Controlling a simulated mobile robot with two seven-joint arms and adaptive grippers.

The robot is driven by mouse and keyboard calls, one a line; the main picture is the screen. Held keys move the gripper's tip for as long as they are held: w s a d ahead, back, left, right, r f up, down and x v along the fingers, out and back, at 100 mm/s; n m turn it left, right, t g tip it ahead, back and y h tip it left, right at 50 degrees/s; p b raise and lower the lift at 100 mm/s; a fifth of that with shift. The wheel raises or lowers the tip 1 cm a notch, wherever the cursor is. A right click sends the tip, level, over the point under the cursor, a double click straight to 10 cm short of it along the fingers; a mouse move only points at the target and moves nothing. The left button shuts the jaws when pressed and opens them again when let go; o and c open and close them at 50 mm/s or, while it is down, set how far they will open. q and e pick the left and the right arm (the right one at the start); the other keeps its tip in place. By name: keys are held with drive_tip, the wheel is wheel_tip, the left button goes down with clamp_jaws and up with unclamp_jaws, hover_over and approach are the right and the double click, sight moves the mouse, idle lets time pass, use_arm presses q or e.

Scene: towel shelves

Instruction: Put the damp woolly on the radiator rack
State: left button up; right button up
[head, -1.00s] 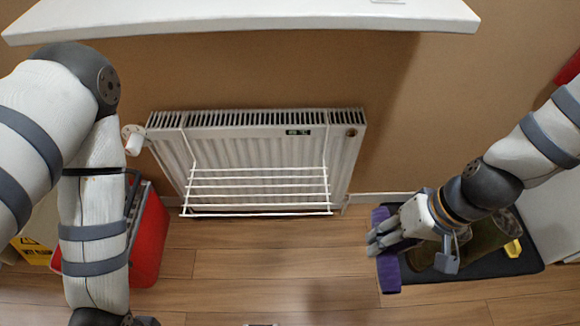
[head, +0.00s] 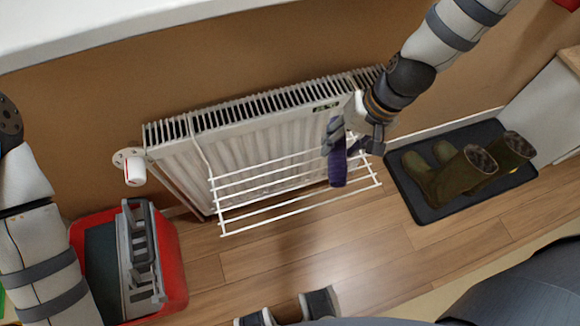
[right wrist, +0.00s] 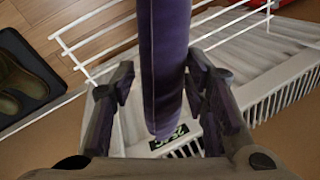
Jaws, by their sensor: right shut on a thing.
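The purple woolly (head: 338,166) hangs down from my right gripper (head: 347,142), which is shut on it. In the head view it overlaps the right part of the white wire radiator rack (head: 290,211); contact with the wires is unclear. In the right wrist view the woolly (right wrist: 164,60) runs between the fingers of my right gripper (right wrist: 163,105), with rack wires (right wrist: 95,40) beyond it. Two fingertips of my left gripper (head: 286,311) show apart at the bottom edge, with floor visible between them.
The rack hangs on a white radiator (head: 260,150) against the brown wall. A dark mat (head: 437,208) with green boots (head: 455,180) lies to the right. A white shelf (head: 110,22) is above. Open floor lies in front.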

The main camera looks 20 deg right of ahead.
drive_tip(key=w+a+f, duration=0.1)
drive_tip(key=a+f, duration=0.2)
drive_tip(key=a, duration=0.2)
drive_tip(key=b, duration=0.2)
hover_over(290, 174)
drive_tip(key=d, duration=0.2)
drive_tip(key=f, duration=0.5)
drive_tip(key=shift+s+a, duration=0.25)
drive_tip(key=shift+s, duration=0.15)
drive_tip(key=x, duration=0.3)
drive_tip(key=shift+s+d, duration=0.15)
drive_tip(key=shift+d, duration=0.05)
drive_tip(key=shift+f, duration=0.25)
drive_tip(key=shift+r, duration=0.15)
drive_tip(key=o, duration=1.2)
use_arm(q)
drive_tip(key=shift+g, duration=0.6)
drive_tip(key=s+f, duration=0.3)
drive_tip(key=shift+d, duration=0.1)
drive_tip(key=shift+w, duration=0.1)
